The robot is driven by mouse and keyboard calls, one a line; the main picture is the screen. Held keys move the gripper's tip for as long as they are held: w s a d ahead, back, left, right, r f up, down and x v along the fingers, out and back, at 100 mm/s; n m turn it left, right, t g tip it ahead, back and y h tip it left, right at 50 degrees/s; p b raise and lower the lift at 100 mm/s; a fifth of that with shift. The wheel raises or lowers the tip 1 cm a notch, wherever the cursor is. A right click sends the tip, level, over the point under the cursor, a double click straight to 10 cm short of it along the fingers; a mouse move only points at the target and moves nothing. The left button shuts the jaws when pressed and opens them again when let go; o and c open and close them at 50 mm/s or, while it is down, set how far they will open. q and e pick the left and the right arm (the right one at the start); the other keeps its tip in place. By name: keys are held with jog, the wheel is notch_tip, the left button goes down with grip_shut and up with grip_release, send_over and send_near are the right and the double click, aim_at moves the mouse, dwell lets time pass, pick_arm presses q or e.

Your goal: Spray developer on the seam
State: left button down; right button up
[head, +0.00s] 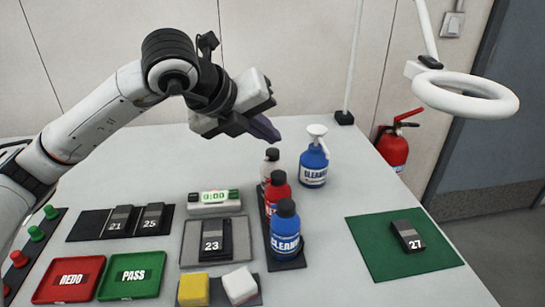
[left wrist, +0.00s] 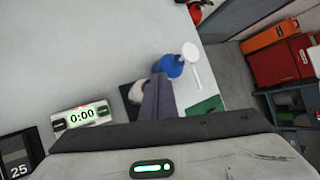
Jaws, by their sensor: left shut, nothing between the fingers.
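My left gripper (head: 268,132) is shut and empty, in the air above the back of the table. Its closed fingers (left wrist: 158,98) also show in the left wrist view. Below it stands a white bottle with a dark cap (head: 269,168), its label too small to read, partly hidden behind a red bottle (head: 277,195). A blue cleaner bottle (head: 286,236) stands in front of them on the same dark strip. Plate 23 (head: 213,241) lies in a grey tray (head: 188,252); plate 27 (head: 408,236) lies on a green mat (head: 370,255). I cannot make out a seam. My right gripper is not in view.
Plates 21 (head: 118,222) and 25 (head: 152,219) lie left, near a timer reading 0:00 (head: 214,198). Yellow (head: 193,290) and white (head: 240,285) blocks lie in front. A ring lamp (head: 465,95) hangs right.

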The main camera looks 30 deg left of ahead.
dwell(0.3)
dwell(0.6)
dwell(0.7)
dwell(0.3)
pick_arm(q)
jog(key=shift+f+b, duration=0.3)
jog(key=shift+b, duration=0.15)
